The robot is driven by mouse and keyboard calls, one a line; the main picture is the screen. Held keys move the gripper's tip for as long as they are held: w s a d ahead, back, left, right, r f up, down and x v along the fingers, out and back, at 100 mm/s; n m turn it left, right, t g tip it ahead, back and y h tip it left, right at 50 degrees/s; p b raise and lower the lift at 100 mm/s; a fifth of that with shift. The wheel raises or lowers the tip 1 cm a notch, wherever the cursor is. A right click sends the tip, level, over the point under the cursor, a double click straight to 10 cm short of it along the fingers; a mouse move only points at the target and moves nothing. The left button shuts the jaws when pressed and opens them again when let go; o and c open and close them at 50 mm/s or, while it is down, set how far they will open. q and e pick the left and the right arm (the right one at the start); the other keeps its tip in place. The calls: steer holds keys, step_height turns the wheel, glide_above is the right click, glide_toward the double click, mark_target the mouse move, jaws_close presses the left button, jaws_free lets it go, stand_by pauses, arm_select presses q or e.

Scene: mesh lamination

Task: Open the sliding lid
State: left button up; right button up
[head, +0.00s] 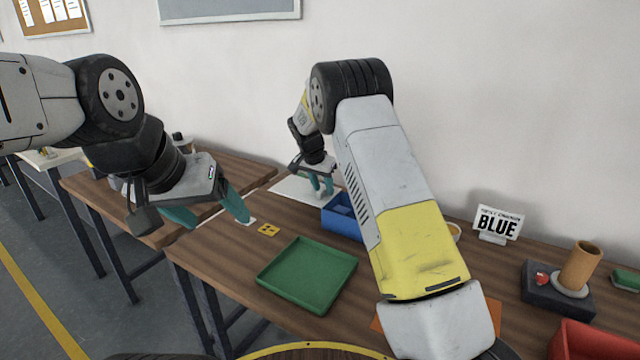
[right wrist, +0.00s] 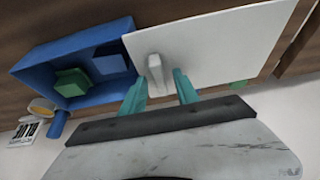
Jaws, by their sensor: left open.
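The sliding lid is a flat white panel (right wrist: 215,50) with a raised pale handle (right wrist: 155,73). It lies beside the open part of a blue box (right wrist: 35,75), and it also shows in the head view (head: 290,188) next to the blue box (head: 342,222). My right gripper (right wrist: 158,76) is open, with one teal finger on each side of the handle; a gap shows on both sides. It also shows at the far side of the table in the head view (head: 321,188). My left gripper (head: 222,222) is open and empty over the left part of the table.
Inside the blue box are a green block (right wrist: 72,82) and a blue block (right wrist: 110,62). A green tray (head: 308,275) and a yellow piece (head: 269,230) lie in front. A "BLUE" sign (head: 497,222), a brown cylinder (head: 580,266) and a red bin (head: 590,342) stand right.

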steer(key=v, duration=0.7)
steer(key=shift+r, duration=0.35)
steer(key=shift+s+a, duration=0.1)
steer(key=shift+s, duration=0.05)
